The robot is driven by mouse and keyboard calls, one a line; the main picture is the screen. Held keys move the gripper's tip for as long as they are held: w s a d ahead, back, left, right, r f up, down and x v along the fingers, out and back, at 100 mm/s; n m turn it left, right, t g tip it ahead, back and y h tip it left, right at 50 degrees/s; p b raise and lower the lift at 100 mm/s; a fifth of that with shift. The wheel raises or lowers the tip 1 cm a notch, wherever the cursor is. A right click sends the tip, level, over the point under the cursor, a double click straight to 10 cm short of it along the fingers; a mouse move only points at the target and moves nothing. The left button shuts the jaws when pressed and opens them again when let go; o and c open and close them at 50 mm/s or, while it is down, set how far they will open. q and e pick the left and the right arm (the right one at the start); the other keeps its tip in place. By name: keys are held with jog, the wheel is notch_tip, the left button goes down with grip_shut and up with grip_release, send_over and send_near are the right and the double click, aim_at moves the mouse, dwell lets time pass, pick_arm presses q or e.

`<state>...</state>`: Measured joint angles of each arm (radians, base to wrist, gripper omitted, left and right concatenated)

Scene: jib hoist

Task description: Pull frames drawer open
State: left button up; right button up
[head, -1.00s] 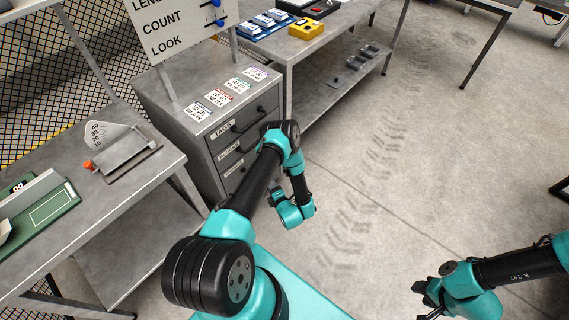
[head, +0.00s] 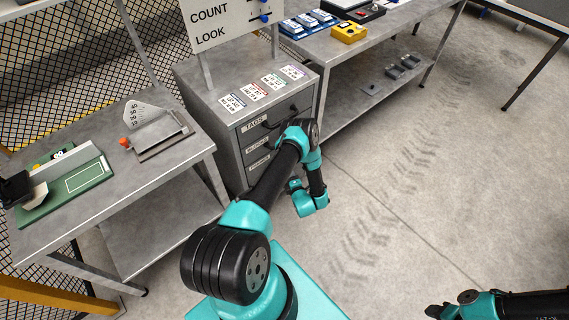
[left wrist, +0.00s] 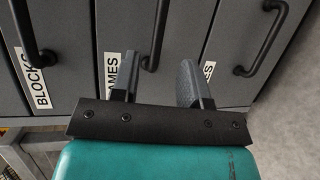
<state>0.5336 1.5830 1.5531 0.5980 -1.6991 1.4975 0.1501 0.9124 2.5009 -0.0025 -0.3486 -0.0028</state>
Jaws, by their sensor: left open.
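The frames drawer (left wrist: 122,30) is the middle front in the left wrist view, its label partly hidden by a finger. It looks shut. Its black bar handle (left wrist: 158,30) runs down between the two fingers of my left gripper (left wrist: 155,78). The gripper is open, with one finger on each side of the handle's near end; contact and depth cannot be told. In the head view the frames drawer (head: 257,167) is the third labelled front of the grey cabinet, partly behind my left arm. My left fingers are hidden there.
The blocks drawer (left wrist: 42,65) and another drawer (left wrist: 222,50) flank the frames drawer, each with a bar handle. The cabinet top (head: 222,88) holds several cards. Benches (head: 185,160) stand on both sides. The floor to the right is clear.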

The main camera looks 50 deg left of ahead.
pick_arm(q)
jog(key=x, duration=1)
jog(key=shift+w+a, duration=0.1)
jog(key=shift+a, duration=0.05)
grip_shut()
